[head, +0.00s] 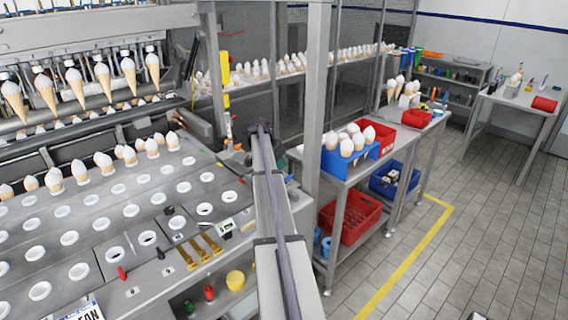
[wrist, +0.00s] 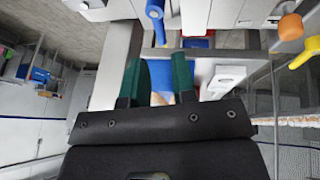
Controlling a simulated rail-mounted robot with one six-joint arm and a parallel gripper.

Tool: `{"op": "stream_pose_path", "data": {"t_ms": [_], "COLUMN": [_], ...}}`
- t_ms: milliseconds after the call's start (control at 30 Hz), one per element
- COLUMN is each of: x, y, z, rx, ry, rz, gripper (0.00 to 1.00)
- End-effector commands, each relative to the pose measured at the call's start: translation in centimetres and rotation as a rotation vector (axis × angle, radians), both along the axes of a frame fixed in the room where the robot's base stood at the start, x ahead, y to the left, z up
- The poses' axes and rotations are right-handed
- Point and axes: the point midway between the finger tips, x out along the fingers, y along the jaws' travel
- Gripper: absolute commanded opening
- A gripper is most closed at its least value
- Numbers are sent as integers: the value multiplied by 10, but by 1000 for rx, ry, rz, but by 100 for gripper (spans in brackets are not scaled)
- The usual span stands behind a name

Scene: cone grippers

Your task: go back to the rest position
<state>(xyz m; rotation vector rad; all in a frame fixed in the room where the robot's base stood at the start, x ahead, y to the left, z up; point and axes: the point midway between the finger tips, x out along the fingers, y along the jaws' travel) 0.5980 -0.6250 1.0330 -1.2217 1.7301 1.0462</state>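My gripper (wrist: 158,68) shows in the wrist view as two green fingers standing apart with a gap between them. No object is clearly held there; a blue patch and a small beige patch show through the gap, too blurred to name. In the head view my arm runs up the middle of the picture, and the gripper itself cannot be made out there. White-topped cones (head: 54,180) stand in the metal tray plate (head: 120,211) on the left. More cones (head: 346,147) stand in a blue holder (head: 336,164) on the cart.
Cones hang in the machine (head: 74,84) at upper left. A red bin (head: 350,219) and a blue bin (head: 394,182) sit on the cart's lower shelf. A post (head: 318,90) stands close beside my arm. The tiled floor (head: 480,235) at right is clear.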

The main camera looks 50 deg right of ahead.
Motion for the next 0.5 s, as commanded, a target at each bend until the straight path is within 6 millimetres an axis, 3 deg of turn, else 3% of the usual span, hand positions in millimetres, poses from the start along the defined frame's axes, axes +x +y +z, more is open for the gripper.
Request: {"op": "stream_pose_path", "data": {"t_ms": [33, 100, 500], "x": [3, 6, 9], "y": [4, 8, 12], "z": [23, 32, 31], "rx": [0, 0, 0], "ry": [0, 0, 0], "rz": [1, 0, -1], "gripper": [25, 25, 25]}}
